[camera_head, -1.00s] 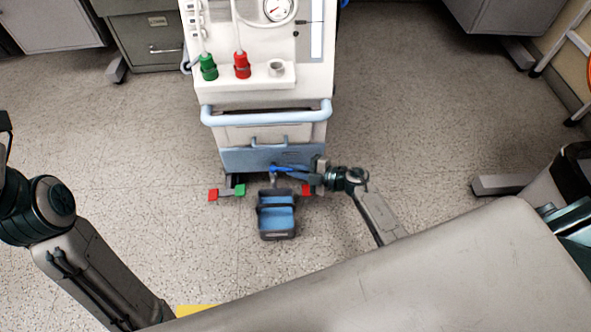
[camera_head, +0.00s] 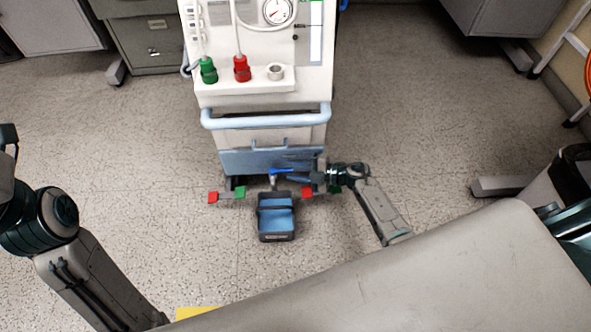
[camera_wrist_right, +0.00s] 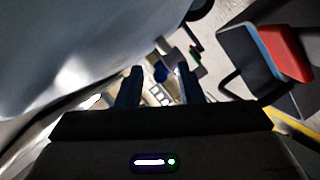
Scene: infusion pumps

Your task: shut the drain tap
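The drain tap (camera_head: 272,181) is low on the front of the white pump cart, with a bright blue lever (camera_head: 284,171) running sideways to the right. My right gripper (camera_head: 296,179) reaches in from the right, just below and beside the lever. In the right wrist view its two fingers (camera_wrist_right: 158,88) stand apart, with a small blue part (camera_wrist_right: 161,74) visible beyond the gap; I see nothing clamped. Whether the fingers touch the lever cannot be told. My left gripper (camera_head: 6,138) is only partly in view at the left edge.
A pale blue handle bar (camera_head: 265,117) crosses the cart above. The floor on both sides is mostly clear.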

